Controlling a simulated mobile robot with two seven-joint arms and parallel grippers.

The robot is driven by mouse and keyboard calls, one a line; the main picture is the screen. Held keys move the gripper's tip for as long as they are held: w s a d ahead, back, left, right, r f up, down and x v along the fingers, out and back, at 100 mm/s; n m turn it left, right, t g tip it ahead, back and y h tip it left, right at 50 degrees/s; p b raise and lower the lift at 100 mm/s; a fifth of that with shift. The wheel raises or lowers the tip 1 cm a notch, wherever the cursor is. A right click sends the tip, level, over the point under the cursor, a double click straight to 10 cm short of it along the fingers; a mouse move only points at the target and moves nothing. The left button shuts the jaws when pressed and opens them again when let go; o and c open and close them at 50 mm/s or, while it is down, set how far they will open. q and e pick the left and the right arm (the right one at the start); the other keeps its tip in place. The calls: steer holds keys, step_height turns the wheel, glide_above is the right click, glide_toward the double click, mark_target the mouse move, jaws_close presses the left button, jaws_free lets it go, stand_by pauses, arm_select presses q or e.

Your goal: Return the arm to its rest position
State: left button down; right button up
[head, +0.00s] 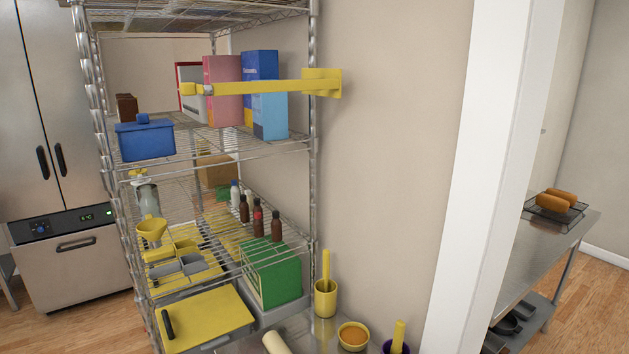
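Neither of my grippers shows in the head view, and no arm of mine can be made out. I cannot see whether the grippers are open, shut or holding anything. The head view faces a wire shelf rack (314,190) against a beige wall.
A yellow bar (260,87) juts from the wall across the rack. A metal counter (300,331) below holds a yellow cup (325,299) and a bowl (353,336). A white post (497,150) stands right, before another steel table (540,245). Floor shows at left.

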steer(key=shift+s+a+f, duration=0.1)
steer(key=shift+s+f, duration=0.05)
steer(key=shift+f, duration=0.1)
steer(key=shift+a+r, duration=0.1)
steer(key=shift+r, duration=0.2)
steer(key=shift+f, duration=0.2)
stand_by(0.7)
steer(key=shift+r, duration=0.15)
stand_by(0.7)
